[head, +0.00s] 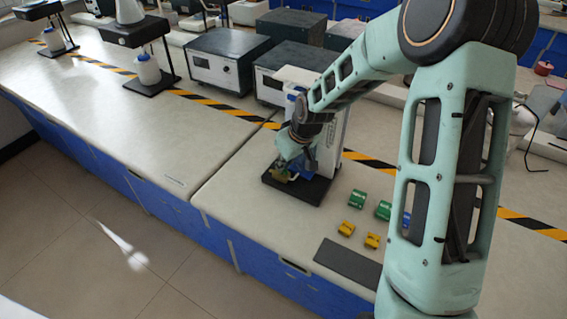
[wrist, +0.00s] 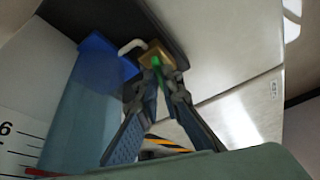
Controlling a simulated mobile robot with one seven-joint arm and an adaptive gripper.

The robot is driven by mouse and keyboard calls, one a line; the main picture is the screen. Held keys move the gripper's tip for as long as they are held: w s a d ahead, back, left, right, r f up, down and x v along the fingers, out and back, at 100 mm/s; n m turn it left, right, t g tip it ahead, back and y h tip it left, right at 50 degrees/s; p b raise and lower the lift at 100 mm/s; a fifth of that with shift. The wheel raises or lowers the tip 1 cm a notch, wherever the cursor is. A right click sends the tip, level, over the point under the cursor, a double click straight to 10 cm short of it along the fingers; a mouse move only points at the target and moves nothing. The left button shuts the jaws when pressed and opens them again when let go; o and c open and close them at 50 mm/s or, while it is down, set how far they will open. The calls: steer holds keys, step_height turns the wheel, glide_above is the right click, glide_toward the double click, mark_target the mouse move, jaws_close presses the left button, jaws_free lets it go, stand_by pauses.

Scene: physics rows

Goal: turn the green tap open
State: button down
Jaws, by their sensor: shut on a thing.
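The green tap (wrist: 156,61) shows as a small green piece on a brass-coloured body (wrist: 150,50) in the wrist view. A pale curved tube (wrist: 131,46) sticks out beside it. My gripper (wrist: 158,76) has its two fingers closing together at the green piece, shut on it. In the head view my gripper (head: 291,168) is low at the white stand with the black base (head: 311,193). The brass body (head: 281,175) shows there just beside the fingers. The green piece itself is mostly hidden in the head view, so its turn angle cannot be told.
A blue-tinted vessel (wrist: 90,110) and a white scale with red marks (wrist: 20,150) are close left of my fingers. Green blocks (head: 357,199), yellow blocks (head: 346,228) and a dark mat (head: 347,263) lie right of the stand. The left worktop (head: 140,115) has free room.

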steer(key=c, duration=2.1)
jaws_free()
steer(key=v, duration=1.2)
